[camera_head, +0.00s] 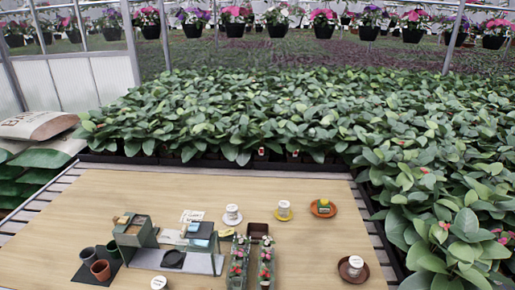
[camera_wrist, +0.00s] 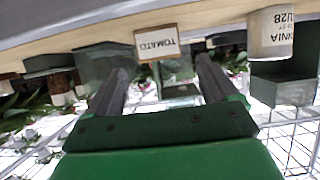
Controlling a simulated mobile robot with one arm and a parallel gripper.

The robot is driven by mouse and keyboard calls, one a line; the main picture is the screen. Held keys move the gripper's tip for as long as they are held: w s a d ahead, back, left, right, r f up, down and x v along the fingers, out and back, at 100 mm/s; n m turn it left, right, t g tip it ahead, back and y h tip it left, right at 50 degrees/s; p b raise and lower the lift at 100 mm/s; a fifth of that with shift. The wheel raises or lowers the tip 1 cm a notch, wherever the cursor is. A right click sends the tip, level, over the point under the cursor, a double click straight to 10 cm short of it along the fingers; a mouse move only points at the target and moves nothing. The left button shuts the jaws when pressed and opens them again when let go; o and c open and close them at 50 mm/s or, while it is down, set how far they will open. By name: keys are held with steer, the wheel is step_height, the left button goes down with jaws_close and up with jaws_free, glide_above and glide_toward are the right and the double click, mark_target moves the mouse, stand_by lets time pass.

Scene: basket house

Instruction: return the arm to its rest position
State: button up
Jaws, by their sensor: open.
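My gripper (camera_wrist: 162,66) shows in the wrist view, with its two grey fingers spread wide apart on a green body. Nothing is held between the fingers. A small framed sign reading TOMATO (camera_wrist: 157,44) appears beyond the fingertips, between them in the picture and apart from them. My arm and gripper do not show in the head view.
A wooden table (camera_head: 100,200) holds a green-grey stand (camera_head: 130,232), small pots (camera_head: 100,270), labelled white cups (camera_head: 232,214), saucers and flower trays (camera_head: 265,265). Dense potted plants (camera_head: 250,115) border its back and right. The wrist view shows a white labelled cup (camera_wrist: 270,40) and white wire mesh.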

steer(key=shift+w+d+r+g, duration=0.3)
steer(key=shift+w+r+g, duration=0.35)
steer(key=shift+w+g, duration=0.05)
steer(key=shift+w+d+r+g, duration=0.45)
steer(key=shift+d+r+g, duration=0.15)
steer(key=shift+r, duration=0.1)
steer(key=s+d+r+g, duration=0.4)
steer(key=s+d+r, duration=0.4)
steer(key=d, duration=0.3)
steer(key=s+d+r+g, duration=0.4)
steer(key=s+d+r, duration=0.4)
steer(key=d, duration=0.3)
steer(key=s+d+r+g, duration=0.4)
steer(key=s+d+r, duration=0.4)
steer(key=d, duration=0.3)
steer(key=shift+d+r, duration=0.4)
steer(key=shift+r, duration=0.4)
